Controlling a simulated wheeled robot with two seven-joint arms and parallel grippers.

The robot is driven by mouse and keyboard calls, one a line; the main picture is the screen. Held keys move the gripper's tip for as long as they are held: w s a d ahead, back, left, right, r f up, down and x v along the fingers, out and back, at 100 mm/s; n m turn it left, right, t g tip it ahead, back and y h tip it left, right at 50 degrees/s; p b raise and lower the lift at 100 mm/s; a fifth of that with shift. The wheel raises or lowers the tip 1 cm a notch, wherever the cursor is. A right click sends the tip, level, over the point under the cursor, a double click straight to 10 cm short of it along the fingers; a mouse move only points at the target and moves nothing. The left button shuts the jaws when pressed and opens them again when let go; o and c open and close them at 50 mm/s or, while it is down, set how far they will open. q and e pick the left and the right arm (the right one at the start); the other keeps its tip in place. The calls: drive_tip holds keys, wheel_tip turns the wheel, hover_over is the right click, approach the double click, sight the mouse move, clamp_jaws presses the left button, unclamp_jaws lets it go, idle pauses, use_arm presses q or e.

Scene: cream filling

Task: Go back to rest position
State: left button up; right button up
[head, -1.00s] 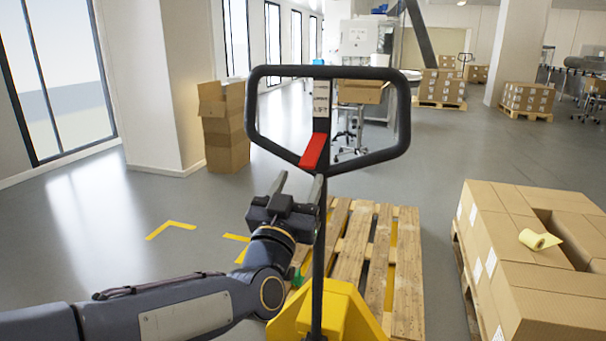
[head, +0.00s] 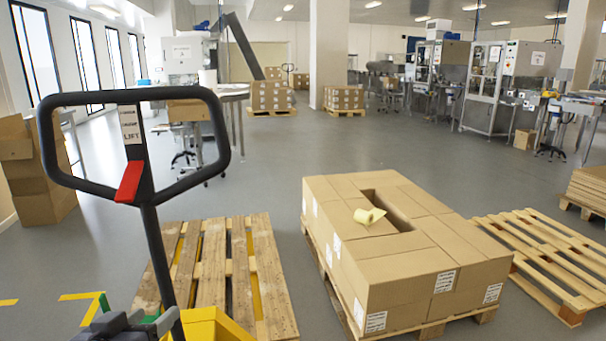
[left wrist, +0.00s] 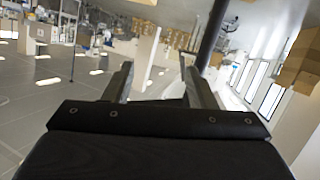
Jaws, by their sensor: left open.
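My left gripper (head: 118,324) is at the bottom left of the head view, low beside the pallet jack's handle shaft, with part of it cut off by the frame edge. In the left wrist view its two fingers (left wrist: 157,78) stand apart with nothing between them. The black loop handle (head: 228,130) of the pallet jack, with a red lever (head: 129,181), rises in front of me. My right gripper is not in view.
The yellow pallet jack body (head: 212,326) adjoins an empty wooden pallet (head: 268,262). A pallet of cartons (head: 405,279) with a yellow roll (head: 369,216) stands right of it. Another empty pallet (head: 545,262) lies far right. Open grey floor (head: 290,150) lies beyond.

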use_arm(q)
drive_tip(key=s+d+f+g+h, duration=0.2)
drive_tip(key=s+d+f+g, duration=0.2)
drive_tip(key=s+f+g, duration=0.95)
wheel_tip(320, 180, up, 23)
drive_tip(key=s+t+p, duration=0.2)
drive_tip(key=t+p, duration=0.2)
drive_tip(key=p, duration=1.7)
drive_tip(key=shift+s+f+n+t, duration=0.15)
drive_tip(key=shift+n+t, duration=0.15)
drive_tip(key=shift+t, duration=0.05)
